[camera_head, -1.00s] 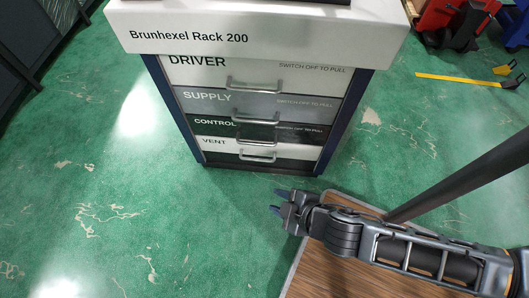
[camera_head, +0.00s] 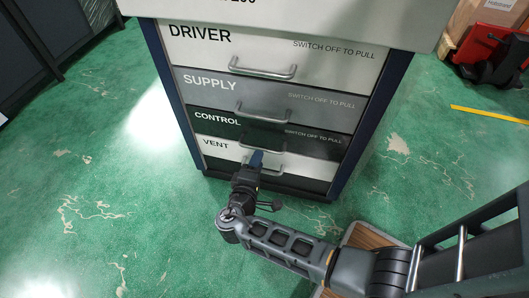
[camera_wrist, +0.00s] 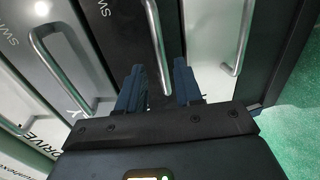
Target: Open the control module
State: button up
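The control module is the dark drawer front labelled CONTROL (camera_head: 217,122), third down in the rack. It looks flush with its neighbours. Its metal handle (camera_head: 262,146) is just beyond my gripper (camera_head: 256,160) in the head view, where the fingertips partly overlap the drawer fronts. In the wrist view the dark panel (camera_wrist: 112,45) stands nearly vertical. My gripper (camera_wrist: 158,85) is open there, with two blue fingers apart. The end of the control handle (camera_wrist: 160,50) appears in the gap between them; whether they touch it I cannot tell.
The SUPPLY drawer (camera_head: 205,83) and DRIVER drawer (camera_head: 200,50) lie above, the white VENT drawer (camera_head: 215,146) below, each with a handle. The vent handle (camera_wrist: 241,40) is close right of the fingers. Green floor is clear around the rack; a red cart (camera_head: 490,60) stands back right.

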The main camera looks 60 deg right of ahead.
aim_at(263, 148)
jog(key=b+x, duration=0.1)
jog(key=x, duration=0.5)
jog(key=shift+d+b, duration=0.3)
jog(key=shift+c, duration=0.3)
grip_shut()
